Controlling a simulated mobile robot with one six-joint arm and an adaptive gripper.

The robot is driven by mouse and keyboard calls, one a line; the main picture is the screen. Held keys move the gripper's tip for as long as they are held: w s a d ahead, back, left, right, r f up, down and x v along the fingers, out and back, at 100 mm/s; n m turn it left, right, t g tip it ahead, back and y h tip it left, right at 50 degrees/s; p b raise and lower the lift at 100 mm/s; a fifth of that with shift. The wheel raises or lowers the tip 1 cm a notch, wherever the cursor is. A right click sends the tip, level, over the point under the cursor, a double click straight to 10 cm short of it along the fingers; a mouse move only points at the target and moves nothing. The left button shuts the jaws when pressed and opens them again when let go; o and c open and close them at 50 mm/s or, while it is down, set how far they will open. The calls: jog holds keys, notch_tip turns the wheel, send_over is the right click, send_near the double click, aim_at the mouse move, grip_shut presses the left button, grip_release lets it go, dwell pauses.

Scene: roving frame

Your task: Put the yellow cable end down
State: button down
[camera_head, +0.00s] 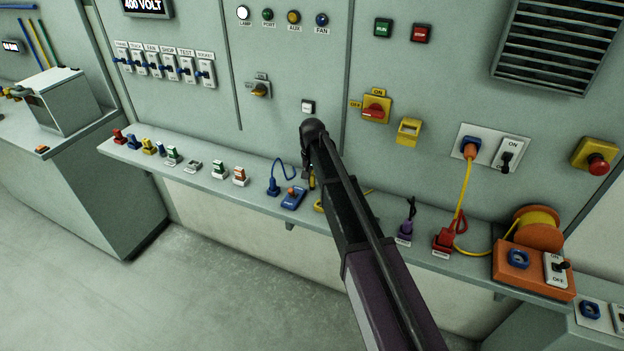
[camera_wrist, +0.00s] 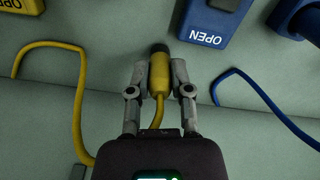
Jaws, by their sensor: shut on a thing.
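The yellow cable end (camera_wrist: 159,78), a yellow plug body with a dark tip, is between the two fingers of my gripper (camera_wrist: 160,68) in the wrist view. The fingers are shut on it, and its yellow cable runs back toward my palm. In the head view, my own arm hides most of the gripper; a bit of yellow (camera_head: 312,181) shows beside it, just above the shelf. I cannot tell whether the cable end touches a surface.
A blue block (camera_wrist: 216,18) marked OPEN and a yellow block (camera_wrist: 20,5) lie close by. A blue cable (camera_wrist: 265,100) curves at right. The shelf (camera_head: 345,213) holds several plugs, a red connector (camera_head: 444,241) and an orange reel box (camera_head: 530,268). The wall panel carries switches.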

aim_at(312, 175)
jog(key=c, duration=0.5)
grip_release()
jog(key=shift+c, duration=0.2)
notch_tip(312, 175, up, 12)
jog(key=p, duration=1.2)
jog(key=shift+r, duration=0.1)
dwell(0.3)
jog(key=s+d+n, duration=0.1)
jog(key=s+d, duration=2.1)
jog(key=s, duration=0.3)
jog(key=shift+s+d, duration=0.4)
